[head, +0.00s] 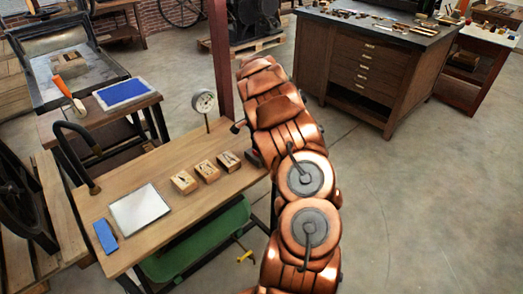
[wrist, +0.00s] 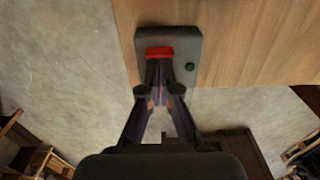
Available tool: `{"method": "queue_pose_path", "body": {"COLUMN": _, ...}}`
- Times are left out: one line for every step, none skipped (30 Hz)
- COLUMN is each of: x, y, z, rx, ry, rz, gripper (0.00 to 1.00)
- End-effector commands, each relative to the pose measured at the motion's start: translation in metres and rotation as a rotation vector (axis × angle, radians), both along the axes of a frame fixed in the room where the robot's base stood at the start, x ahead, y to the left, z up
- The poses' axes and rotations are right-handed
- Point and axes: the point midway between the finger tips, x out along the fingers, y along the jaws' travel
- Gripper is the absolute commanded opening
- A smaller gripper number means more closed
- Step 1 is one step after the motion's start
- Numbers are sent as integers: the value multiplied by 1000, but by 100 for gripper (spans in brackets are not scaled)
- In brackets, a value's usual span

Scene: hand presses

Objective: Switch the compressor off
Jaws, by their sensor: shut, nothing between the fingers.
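A dark grey switch box (wrist: 186,42) with a red rocker (wrist: 159,52) and a small dark green button or lamp (wrist: 189,66) sits at the edge of the wooden bench top in the wrist view. My gripper (wrist: 159,68) is shut and empty, its fingertips at the lower edge of the red rocker; I cannot tell whether they touch it. In the head view my copper arm hides most of the gripper and the box. The green compressor tank (head: 200,243) lies under the bench, with a yellow valve handle (head: 244,254).
The bench (head: 143,176) carries a pressure gauge (head: 203,102), several wooden stamp blocks (head: 207,171), a glass plate (head: 139,209) and a blue block (head: 105,236). A red post (head: 220,60) stands behind. A drawer cabinet (head: 365,70) is at back right; floor at right is clear.

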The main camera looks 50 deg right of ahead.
Motion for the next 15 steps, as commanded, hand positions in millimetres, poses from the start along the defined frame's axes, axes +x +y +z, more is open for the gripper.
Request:
{"method": "queue_pose_path", "body": {"x": 0, "y": 0, "z": -1, "rx": 0, "ry": 0, "rz": 0, "gripper": 0}}
{"method": "queue_pose_path", "body": {"x": 0, "y": 0, "z": -1, "rx": 0, "ry": 0, "rz": 0, "gripper": 0}}
{"method": "queue_pose_path", "body": {"x": 0, "y": 0, "z": -2, "rx": 0, "ry": 0, "rz": 0, "gripper": 0}}
{"method": "queue_pose_path", "body": {"x": 0, "y": 0, "z": -2, "rx": 0, "ry": 0, "rz": 0, "gripper": 0}}
{"method": "queue_pose_path", "body": {"x": 0, "y": 0, "z": -3, "rx": 0, "ry": 0, "rz": 0, "gripper": 0}}
{"method": "queue_pose_path", "body": {"x": 0, "y": 0, "z": -3, "rx": 0, "ry": 0, "rz": 0, "gripper": 0}}
{"method": "queue_pose_path", "body": {"x": 0, "y": 0, "z": -3, "rx": 0, "ry": 0, "rz": 0, "gripper": 0}}
{"method": "queue_pose_path", "body": {"x": 0, "y": 0, "z": -4, "rx": 0, "ry": 0, "rz": 0, "gripper": 0}}
{"method": "queue_pose_path", "body": {"x": 0, "y": 0, "z": -4, "rx": 0, "ry": 0, "rz": 0, "gripper": 0}}
{"method": "queue_pose_path", "body": {"x": 0, "y": 0, "z": -5, "rx": 0, "ry": 0, "rz": 0, "gripper": 0}}
{"method": "queue_pose_path", "body": {"x": 0, "y": 0, "z": -5, "rx": 0, "ry": 0, "rz": 0, "gripper": 0}}
{"method": "queue_pose_path", "body": {"x": 0, "y": 0, "z": -5, "rx": 0, "ry": 0, "rz": 1, "gripper": 0}}
{"method": "queue_pose_path", "body": {"x": 0, "y": 0, "z": -6, "rx": 0, "ry": 0, "rz": 1, "gripper": 0}}
{"method": "queue_pose_path", "body": {"x": 0, "y": 0, "z": -6, "rx": 0, "ry": 0, "rz": 0, "gripper": 0}}
{"method": "queue_pose_path", "body": {"x": 0, "y": 0, "z": -7, "rx": 0, "ry": 0, "rz": 1, "gripper": 0}}
